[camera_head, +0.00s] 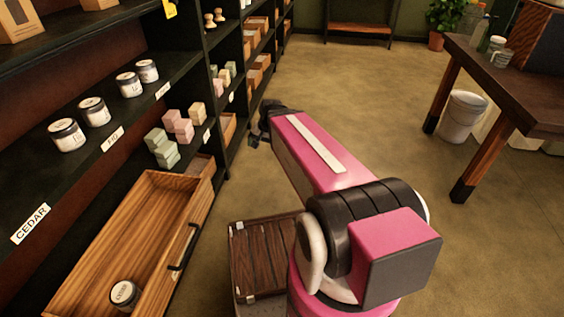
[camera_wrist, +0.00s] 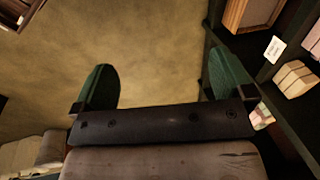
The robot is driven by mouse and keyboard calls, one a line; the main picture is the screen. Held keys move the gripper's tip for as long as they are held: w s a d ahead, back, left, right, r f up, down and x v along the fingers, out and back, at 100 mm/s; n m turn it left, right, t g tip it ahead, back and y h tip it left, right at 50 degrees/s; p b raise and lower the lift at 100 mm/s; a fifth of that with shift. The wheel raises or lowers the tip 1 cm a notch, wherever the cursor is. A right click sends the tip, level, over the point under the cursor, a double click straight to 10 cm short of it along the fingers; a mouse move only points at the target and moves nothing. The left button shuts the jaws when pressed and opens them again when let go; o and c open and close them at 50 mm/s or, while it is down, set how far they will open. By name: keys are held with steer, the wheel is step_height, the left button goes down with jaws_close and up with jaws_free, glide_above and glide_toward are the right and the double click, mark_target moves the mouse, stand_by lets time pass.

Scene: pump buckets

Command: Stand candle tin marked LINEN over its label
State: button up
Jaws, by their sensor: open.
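A candle tin (camera_head: 124,294) with a dark rim and pale lid stands in the open wooden drawer (camera_head: 84,272) at lower left; its marking is too small to read. On the black shelf above, two tins (camera_head: 81,124) stand behind the FIG label (camera_head: 112,138). Two more tins (camera_head: 138,77) stand by a smaller label (camera_head: 162,90) that I cannot read. The CEDAR label (camera_head: 30,225) has bare shelf behind it. My gripper (camera_head: 263,125) is beyond the drawer, beside the shelving. In the wrist view my gripper (camera_wrist: 165,88) is open and empty, its green fingers apart over bare floor.
Stacked pastel soap blocks (camera_head: 178,126) sit on the shelf beyond the drawer. A dark slatted crate (camera_head: 262,258) stands right of the drawer. A wooden table (camera_head: 510,88) and a white bucket (camera_head: 462,117) are at right. The floor between shelving and table is clear.

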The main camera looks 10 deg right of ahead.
steer(key=s+d+f+n+g+h, duration=0.1)
steer(key=s+d+f+n+h, duration=0.1)
steer(key=s+d+f+n, duration=0.2)
steer(key=shift+s+d+f+n, duration=0.3)
steer(key=shift+s+d+f, duration=0.05)
steer(key=shift+s+d, duration=0.8)
